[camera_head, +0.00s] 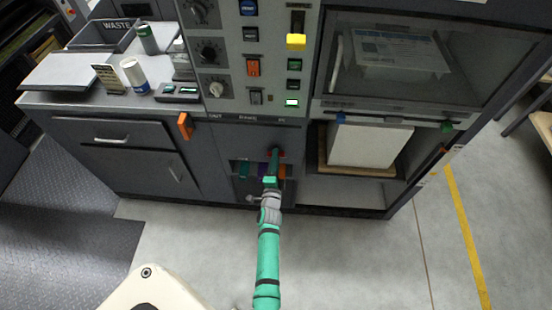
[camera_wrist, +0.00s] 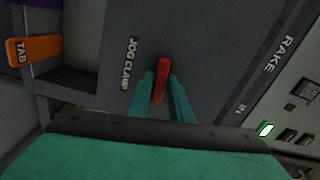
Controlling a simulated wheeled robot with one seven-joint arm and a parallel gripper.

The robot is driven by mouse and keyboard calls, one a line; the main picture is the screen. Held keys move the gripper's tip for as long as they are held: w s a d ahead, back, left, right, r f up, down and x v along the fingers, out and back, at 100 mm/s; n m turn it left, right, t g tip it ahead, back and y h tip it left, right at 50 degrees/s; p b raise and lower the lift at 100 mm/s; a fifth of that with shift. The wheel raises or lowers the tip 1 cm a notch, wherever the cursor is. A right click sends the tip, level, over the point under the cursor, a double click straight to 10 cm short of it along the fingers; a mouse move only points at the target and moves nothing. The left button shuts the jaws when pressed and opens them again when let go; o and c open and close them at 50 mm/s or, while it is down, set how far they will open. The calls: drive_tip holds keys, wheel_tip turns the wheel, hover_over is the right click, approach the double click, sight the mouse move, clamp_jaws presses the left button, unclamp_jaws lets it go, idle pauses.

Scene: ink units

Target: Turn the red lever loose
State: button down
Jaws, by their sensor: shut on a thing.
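The red lever (camera_wrist: 160,78) shows in the wrist view on a dark grey panel, beside the label JOG CLAMP. My gripper (camera_wrist: 164,90) has one green finger on each side of the lever and is shut on it. In the head view my gripper (camera_head: 272,172) reaches the panel below the control buttons. Only a small bit of the red lever (camera_head: 281,155) shows there, as my gripper hides most of it.
An orange TAB handle (camera_wrist: 34,50) sits left in the wrist view. Another orange handle (camera_head: 185,126) sticks out left of my arm. Right of my gripper is an open shelf with a white paper stack (camera_head: 368,146). The floor in front is clear.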

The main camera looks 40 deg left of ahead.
drive_tip(key=n, duration=0.3)
drive_tip(key=shift+a+n, duration=0.15)
drive_tip(key=shift+n, duration=0.15)
drive_tip(key=shift+d+f, duration=0.1)
drive_tip(key=shift+d, duration=0.1)
drive_tip(key=shift+s+a, duration=0.1)
drive_tip(key=shift+s, duration=0.05)
idle(0.6)
drive_tip(key=c, duration=1.7)
unclamp_jaws()
drive_tip(key=shift+w, duration=0.2)
drive_tip(key=shift+s+a, duration=0.1)
drive_tip(key=shift+s, duration=0.1)
